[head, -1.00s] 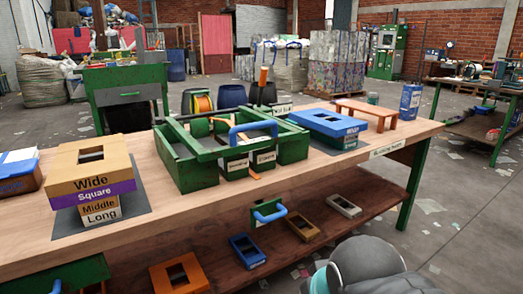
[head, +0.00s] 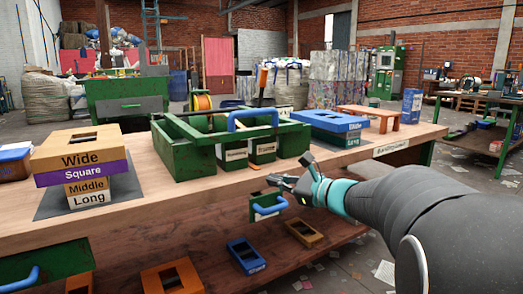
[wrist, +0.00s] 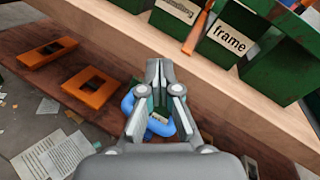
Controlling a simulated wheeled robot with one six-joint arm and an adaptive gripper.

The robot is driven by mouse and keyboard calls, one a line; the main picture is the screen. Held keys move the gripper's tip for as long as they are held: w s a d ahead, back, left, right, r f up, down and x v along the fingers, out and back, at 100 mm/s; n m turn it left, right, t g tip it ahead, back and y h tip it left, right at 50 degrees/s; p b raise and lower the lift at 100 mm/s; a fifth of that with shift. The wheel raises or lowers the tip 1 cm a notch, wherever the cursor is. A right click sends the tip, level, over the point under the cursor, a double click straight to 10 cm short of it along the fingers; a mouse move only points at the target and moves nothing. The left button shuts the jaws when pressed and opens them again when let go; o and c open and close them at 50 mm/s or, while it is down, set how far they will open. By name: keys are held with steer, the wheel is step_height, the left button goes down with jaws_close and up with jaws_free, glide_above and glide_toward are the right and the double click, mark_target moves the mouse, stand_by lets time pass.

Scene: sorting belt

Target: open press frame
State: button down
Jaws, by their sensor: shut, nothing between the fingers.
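The green press frame (head: 190,131) lies across labelled green bins on the workbench, its blue handle (head: 253,118) on top at the front right. In the wrist view, a green bin (wrist: 273,25) carries a label reading "frame". My gripper (head: 283,182) is shut and empty, at the bench's front edge, below and right of the press frame and apart from its handle. In the wrist view my gripper (wrist: 158,70) shows in front of the blue handle (wrist: 155,122) of a small green drawer under the bench top. The fingers partly hide that handle; contact cannot be told.
Stacked labelled blocks (head: 83,160) stand at the left of the bench. Blue blocks (head: 335,124) and a small brown table (head: 370,115) stand right of the frame. Orange and blue trays (head: 246,256) lie on the lower shelf. The bare bench front (head: 170,188) is free.

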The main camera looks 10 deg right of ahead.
mark_target(290, 145)
steer(key=w+d+m+t+h+b, duration=0.2)
steer(key=w+d+m+t+h, duration=0.3)
steer(key=d+m, duration=0.65)
steer(key=w+n, duration=0.1)
steer(key=w, duration=0.2)
steer(key=w+r, duration=0.1)
steer(key=w, duration=0.3)
steer(key=w+r+n+t+y, duration=0.1)
steer(key=w, duration=0.3)
steer(key=shift+a+r+n, duration=0.15)
steer(key=shift+a+n, duration=0.15)
steer(key=shift+n, duration=0.05)
steer(key=r, duration=0.2)
steer(key=shift+s+d+r, duration=0.1)
steer(key=shift+s+r, duration=0.15)
steer(key=shift+r, duration=0.7)
